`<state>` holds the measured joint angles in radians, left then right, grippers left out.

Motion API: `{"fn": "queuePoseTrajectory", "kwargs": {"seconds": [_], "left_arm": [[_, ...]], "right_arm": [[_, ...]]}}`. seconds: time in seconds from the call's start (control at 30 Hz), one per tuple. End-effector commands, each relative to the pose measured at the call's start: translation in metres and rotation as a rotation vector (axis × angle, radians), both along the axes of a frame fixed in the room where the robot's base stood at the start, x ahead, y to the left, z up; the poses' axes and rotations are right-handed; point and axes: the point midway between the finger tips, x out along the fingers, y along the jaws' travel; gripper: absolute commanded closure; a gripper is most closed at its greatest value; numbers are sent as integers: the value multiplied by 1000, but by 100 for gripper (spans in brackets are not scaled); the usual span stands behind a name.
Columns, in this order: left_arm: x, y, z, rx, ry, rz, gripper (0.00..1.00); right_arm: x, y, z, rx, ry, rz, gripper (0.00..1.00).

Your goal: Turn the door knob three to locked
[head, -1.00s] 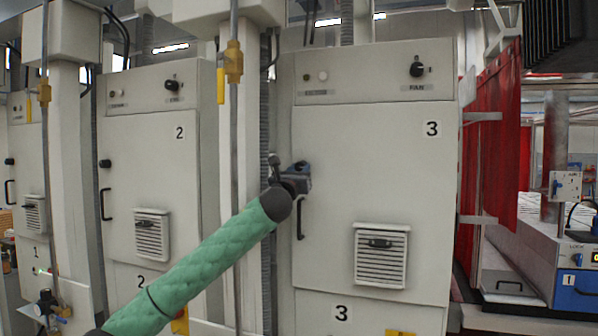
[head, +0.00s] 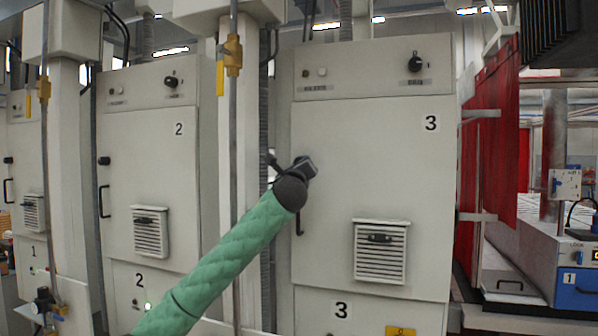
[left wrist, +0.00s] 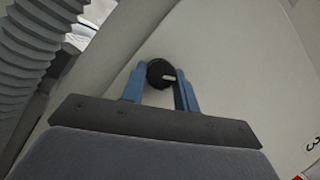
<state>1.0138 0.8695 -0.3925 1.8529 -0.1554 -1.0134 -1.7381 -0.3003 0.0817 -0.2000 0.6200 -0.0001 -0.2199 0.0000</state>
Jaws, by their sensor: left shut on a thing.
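Door three is the pale grey cabinet door (head: 365,175) marked with a 3, in the middle right of the head view. Its black round knob (left wrist: 159,73) with a pale pointer mark shows in the left wrist view, between the blue fingers of my left gripper (left wrist: 160,82). The gripper is shut on the knob. In the head view my left gripper (head: 306,166) is at the upper left edge of door three, and it hides the knob there. My right gripper is in neither view.
A black handle (head: 299,222) sits below the gripper on door three. A vent (head: 380,268) is lower on the door. A vertical pipe (head: 234,130) and corrugated hose (left wrist: 45,50) run close to the left. Cabinet two (head: 150,130) stands further left.

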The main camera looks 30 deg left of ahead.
Motion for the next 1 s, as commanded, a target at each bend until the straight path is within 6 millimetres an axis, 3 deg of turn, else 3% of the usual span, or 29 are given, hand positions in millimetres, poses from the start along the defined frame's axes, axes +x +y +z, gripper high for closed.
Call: {"fn": "queuePoseTrajectory", "kwargs": {"seconds": [0.27,0.6,1.0], "left_arm": [[1,-3,0,-260,-62,-2,93],[1,-4,2,-573,-138,-2,93],[1,-4,5,-886,-212,0,93]], "right_arm": [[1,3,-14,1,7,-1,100],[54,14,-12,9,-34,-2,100],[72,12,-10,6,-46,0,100]]}}
